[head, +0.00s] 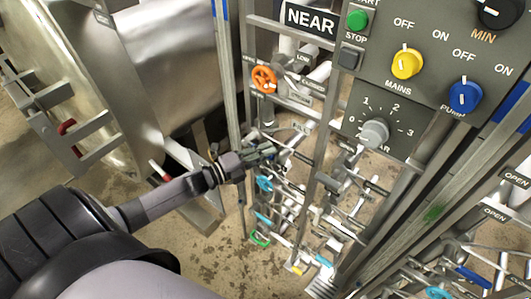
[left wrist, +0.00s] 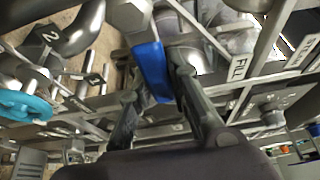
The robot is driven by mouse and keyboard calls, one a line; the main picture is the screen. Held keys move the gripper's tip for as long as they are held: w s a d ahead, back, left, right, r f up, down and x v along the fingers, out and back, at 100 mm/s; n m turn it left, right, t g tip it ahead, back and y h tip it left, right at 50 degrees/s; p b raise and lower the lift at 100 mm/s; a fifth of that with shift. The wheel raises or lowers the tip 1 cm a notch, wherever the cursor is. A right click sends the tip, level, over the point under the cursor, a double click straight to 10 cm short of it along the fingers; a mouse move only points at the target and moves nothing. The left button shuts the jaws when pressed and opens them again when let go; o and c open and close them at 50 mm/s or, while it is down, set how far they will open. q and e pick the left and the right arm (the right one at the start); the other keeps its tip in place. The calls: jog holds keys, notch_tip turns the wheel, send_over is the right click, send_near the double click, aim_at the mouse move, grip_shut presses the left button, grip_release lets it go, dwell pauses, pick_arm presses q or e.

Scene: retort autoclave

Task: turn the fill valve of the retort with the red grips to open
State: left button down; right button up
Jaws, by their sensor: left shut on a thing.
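The retort (head: 165,50) is a large steel vessel at the left in the head view, with red grips (head: 67,128) on its door hardware. My left gripper (head: 268,152) reaches into the pipework right of it. In the left wrist view, a blue lever handle (left wrist: 151,66) runs down between the fingers of my left gripper (left wrist: 156,92), which is shut on it. A FILL label (left wrist: 237,69) is on the frame just right of the lever. The lever is hidden behind the gripper in the head view. My right gripper is not in view.
An orange handwheel (head: 264,78) sits above my left gripper. Metal posts, pipes and a teal handwheel (left wrist: 25,106) crowd around the lever.

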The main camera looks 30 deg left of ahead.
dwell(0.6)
